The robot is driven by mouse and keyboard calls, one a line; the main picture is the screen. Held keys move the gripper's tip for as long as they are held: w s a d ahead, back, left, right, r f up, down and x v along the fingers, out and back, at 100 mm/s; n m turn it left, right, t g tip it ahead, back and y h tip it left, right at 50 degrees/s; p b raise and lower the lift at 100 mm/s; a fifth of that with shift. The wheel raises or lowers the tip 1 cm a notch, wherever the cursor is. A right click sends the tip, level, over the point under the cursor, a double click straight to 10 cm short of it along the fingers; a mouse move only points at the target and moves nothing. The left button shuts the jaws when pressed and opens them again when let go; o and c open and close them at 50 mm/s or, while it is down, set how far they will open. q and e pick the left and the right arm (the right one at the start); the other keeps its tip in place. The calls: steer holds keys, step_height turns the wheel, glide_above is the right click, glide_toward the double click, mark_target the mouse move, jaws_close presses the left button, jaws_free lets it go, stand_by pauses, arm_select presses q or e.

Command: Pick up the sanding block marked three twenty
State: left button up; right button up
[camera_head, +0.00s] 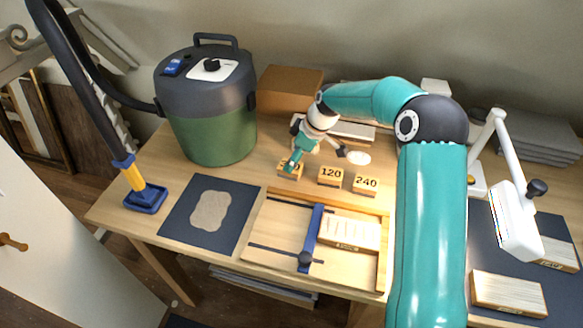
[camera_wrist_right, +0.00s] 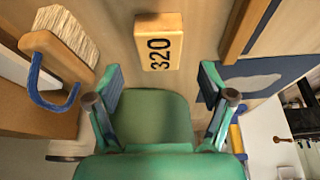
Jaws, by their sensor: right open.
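The sanding block marked 320 shows in the right wrist view (camera_wrist_right: 150,54), a small wooden block just beyond my fingertips. In the head view the block (camera_head: 284,173) lies on the bench, partly covered by my right gripper (camera_head: 295,162). That gripper is open and above the block. In the right wrist view the open fingers (camera_wrist_right: 160,82) stand on either side below the block, with nothing between them. Blocks marked 120 (camera_head: 330,177) and 240 (camera_head: 366,184) lie to the right of it. My left gripper is not in view.
A green shop vacuum (camera_head: 213,105) stands to the left. A wooden tray with a blue bar (camera_head: 314,235) lies in front of the blocks. A brush (camera_wrist_right: 62,42) is at the left of the right wrist view. A dark mat (camera_head: 180,215) with sandpaper lies front left.

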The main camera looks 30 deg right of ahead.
steer(key=p+x, duration=0.1)
steer(key=x, duration=0.3)
steer(key=shift+w+p, duration=0.1)
steer(key=shift+p, duration=0.25)
steer(key=shift+w+a+f, duration=0.1)
steer(key=shift+w+f, duration=0.05)
steer(key=shift+f, duration=0.35)
steer(key=c, duration=1.2)
steer(key=shift+c, duration=0.3)
steer(key=shift+r, duration=0.2)
steer(key=shift+r, duration=0.6)
step_height(320, 180, up, 19)
steer(key=b, duration=0.1)
steer(key=shift+f, duration=0.25)
